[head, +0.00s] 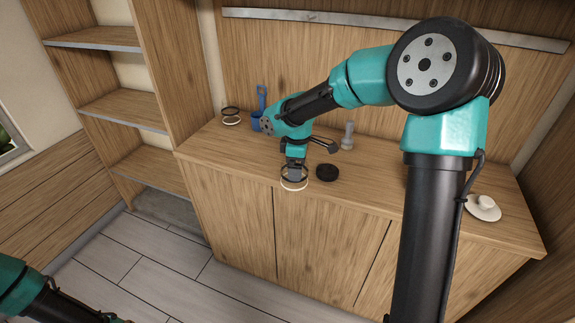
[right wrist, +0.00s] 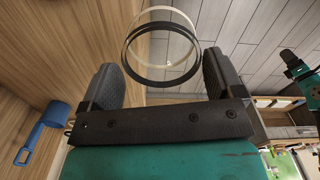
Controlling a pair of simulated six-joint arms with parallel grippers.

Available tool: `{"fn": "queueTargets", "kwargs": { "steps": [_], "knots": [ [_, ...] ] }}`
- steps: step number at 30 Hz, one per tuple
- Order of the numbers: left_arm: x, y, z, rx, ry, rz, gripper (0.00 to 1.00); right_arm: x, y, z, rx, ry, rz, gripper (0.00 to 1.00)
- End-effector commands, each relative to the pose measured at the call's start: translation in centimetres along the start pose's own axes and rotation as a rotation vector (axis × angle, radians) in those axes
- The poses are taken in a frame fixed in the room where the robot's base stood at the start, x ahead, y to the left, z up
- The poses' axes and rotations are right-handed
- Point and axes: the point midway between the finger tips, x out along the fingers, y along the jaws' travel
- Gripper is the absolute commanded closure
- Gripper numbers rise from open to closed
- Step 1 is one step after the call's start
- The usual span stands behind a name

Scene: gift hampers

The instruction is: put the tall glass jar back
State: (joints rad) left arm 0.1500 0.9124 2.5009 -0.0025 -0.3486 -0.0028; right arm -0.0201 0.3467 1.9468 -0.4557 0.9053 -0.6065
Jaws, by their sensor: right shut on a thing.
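A clear glass jar (head: 293,184) shows mostly as a dark ring and a pale ring at the counter's front edge in the head view. My right gripper (head: 295,167) is shut on it. In the right wrist view, the jar's dark ring (right wrist: 161,78) lies between the two fingers, with the pale ring beyond. I cannot tell whether its base touches the counter. A similar jar-like thing (head: 231,116) with dark and pale rings stands at the counter's back left.
A round black lid (head: 327,173) lies right of the held jar. A blue handled cup (head: 258,122) stands behind my right wrist, and a clear grey item (head: 347,136) stands farther right. A white knobbed lid (head: 483,208) lies at the counter's right. Open shelves (head: 125,108) stand left.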

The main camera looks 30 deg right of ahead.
Motion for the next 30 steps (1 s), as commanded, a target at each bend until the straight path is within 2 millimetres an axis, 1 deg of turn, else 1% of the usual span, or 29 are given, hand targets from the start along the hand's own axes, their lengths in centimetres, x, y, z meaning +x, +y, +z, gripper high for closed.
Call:
{"fn": "queueTargets", "kwargs": {
  "steps": [7, 11, 21, 30],
  "knots": [
    [0.0, 0.0, 0.0, 0.000, 0.000, 0.000, 0.00, 0.0, 0.3, 0.0, 0.000, 0.000, 0.000, 0.46],
    [0.0, 0.0, 0.0, 0.000, 0.000, 0.000, 0.00, 0.2, 1.8, -0.2, 0.002, -0.001, 0.000, 0.46],
    [0.0, 0.0, 0.0, 0.000, 0.000, 0.000, 0.00, 0.9, 8.6, -0.8, 0.002, 0.000, 0.000, 0.46],
    [0.0, 0.0, 0.0, 0.000, 0.000, 0.000, 0.00, 1.4, 13.9, -1.2, 0.002, 0.000, 0.001, 0.46]
  ]
}}
